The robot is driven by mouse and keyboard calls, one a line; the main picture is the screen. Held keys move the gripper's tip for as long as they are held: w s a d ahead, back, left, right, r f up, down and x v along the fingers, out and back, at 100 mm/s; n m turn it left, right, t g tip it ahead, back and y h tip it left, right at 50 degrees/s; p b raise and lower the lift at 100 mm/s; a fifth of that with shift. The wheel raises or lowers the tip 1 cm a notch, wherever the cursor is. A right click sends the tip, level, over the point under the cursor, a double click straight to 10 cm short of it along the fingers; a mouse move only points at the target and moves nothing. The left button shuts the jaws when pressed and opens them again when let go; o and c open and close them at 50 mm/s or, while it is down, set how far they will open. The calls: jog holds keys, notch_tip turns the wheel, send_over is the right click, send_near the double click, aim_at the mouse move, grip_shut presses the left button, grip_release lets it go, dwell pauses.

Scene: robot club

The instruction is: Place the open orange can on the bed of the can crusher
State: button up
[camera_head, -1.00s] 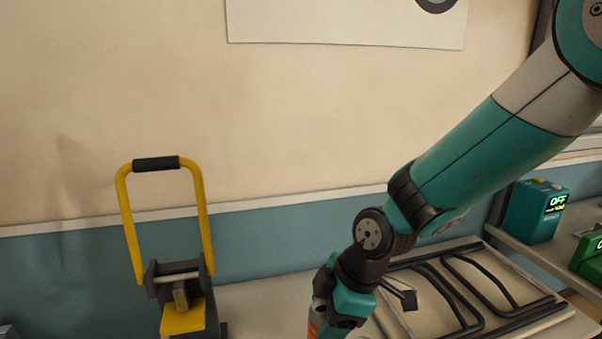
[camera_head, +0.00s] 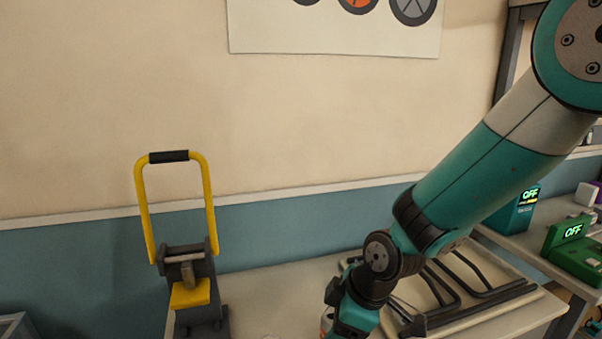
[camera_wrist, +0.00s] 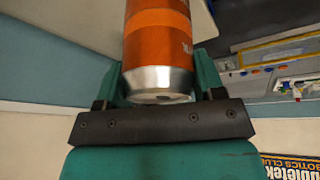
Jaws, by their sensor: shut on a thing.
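The orange can (camera_wrist: 158,45) is held between the two teal fingers of my gripper (camera_wrist: 157,80) in the wrist view. Its silver end faces the camera, and its far end runs out of the top of the picture. In the head view my gripper (camera_head: 345,318) is low in the middle, and only a sliver of the can shows at its left side. The can crusher (camera_head: 190,270) stands to the left of my gripper, with its yellow handle raised and a yellow block above a dark base. The crusher's bed is not clearly visible. A clear gap separates gripper and crusher.
A pale table (camera_head: 270,300) runs under the crusher and my arm. A board with black bent bars (camera_head: 470,290) lies to the right. Teal (camera_head: 515,212) and green (camera_head: 578,250) boxes reading OFF stand further right. A grey container edge (camera_head: 15,325) shows at lower left.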

jog(key=w+d+f+m+t+h, duration=0.1)
jog(key=w+d+f+m, duration=0.1)
jog(key=d+m, duration=0.2)
jog(key=w+d+f+m+t+h, duration=0.1)
jog(key=w+d+f+m, duration=0.1)
jog(key=d, duration=0.5)
jog(key=f+m, duration=0.1)
jog(key=m, duration=0.1)
jog(key=shift+d+f+m, duration=0.25)
jog(key=shift+f+m, duration=0.1)
jog(key=shift+m, duration=0.05)
jog(key=d+f+m+h, duration=0.1)
jog(key=d+m, duration=0.1)
jog(key=d, duration=0.1)
jog(key=d+f+m+h, duration=0.1)
jog(key=d+m, duration=0.1)
jog(key=d, duration=0.2)
jog(key=d+f+m+h, duration=0.1)
jog(key=d+m, duration=0.1)
jog(key=d, duration=0.1)
jog(key=shift+w+d+f+m+t, duration=0.15)
jog(key=shift+d+m+t, duration=0.1)
jog(key=shift+m+t, duration=0.15)
jog(key=shift+m, duration=0.3)
jog(key=s+f, duration=0.4)
jog(key=f, duration=0.1)
jog(key=shift+s+d+f, duration=0.15)
jog(key=shift+d, duration=0.25)
